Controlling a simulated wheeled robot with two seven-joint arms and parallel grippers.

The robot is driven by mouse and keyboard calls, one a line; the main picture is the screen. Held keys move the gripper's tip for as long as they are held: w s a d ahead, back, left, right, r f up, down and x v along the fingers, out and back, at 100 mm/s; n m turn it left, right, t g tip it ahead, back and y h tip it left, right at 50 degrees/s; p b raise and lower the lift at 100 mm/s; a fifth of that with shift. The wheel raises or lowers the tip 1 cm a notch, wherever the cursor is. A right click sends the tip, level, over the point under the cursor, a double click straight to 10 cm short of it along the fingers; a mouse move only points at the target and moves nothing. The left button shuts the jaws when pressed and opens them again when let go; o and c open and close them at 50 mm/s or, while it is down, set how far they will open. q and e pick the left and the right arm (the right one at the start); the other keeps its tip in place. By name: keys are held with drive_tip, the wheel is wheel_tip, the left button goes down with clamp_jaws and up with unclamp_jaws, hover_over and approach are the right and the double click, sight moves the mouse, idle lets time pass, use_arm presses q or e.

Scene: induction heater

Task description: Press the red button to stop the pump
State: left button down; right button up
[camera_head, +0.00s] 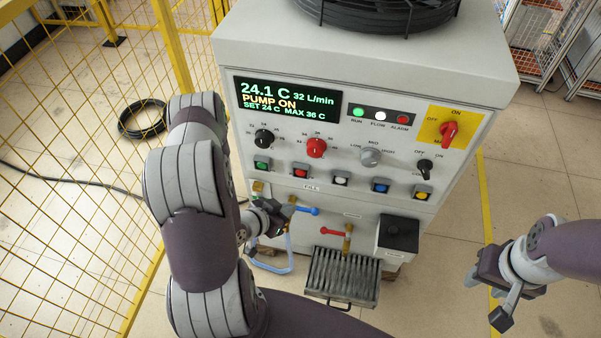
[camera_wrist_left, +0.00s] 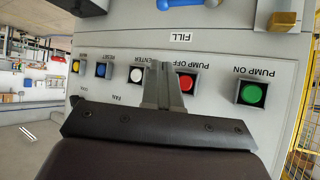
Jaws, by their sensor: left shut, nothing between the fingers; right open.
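The red button (camera_head: 300,172) is on the machine's front panel, second from left in the lower row. In the left wrist view the red button (camera_wrist_left: 187,83) sits under an upside-down PUMP OFF label. My left gripper (camera_head: 283,205) is low at the panel, below the button row in the head view. In the wrist view its shut, empty fingers (camera_wrist_left: 163,75) overlap the left edge of the red button's housing; I cannot tell whether they touch. The display (camera_head: 288,98) reads PUMP ON, 24.1 C, 32 L/min. My right gripper (camera_head: 484,297) is open and empty, right of the machine.
The green button (camera_head: 262,163) and white button (camera_head: 340,179) flank the red one. A blue valve handle (camera_head: 307,210) and a red handle (camera_head: 331,231) stick out below. A yellow mesh fence (camera_head: 75,150) stands left.

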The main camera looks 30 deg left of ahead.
sight(301, 171)
use_arm(q)
drive_tip(key=w+a+b, duration=0.1)
drive_tip(key=w+a, duration=0.1)
drive_tip(key=w, duration=0.6)
drive_tip(key=shift+w, duration=0.2)
idle(1.8)
drive_tip(key=shift+w+a, duration=0.1)
drive_tip(key=shift+w, duration=0.2)
drive_tip(key=shift+w+a+b, duration=0.15)
drive_tip(key=shift+w+b, duration=0.15)
drive_tip(key=shift+w, duration=0.2)
idle(0.8)
drive_tip(key=shift+s+r, duration=0.1)
drive_tip(key=shift+s+d, duration=0.25)
drive_tip(key=shift+s, duration=0.5)
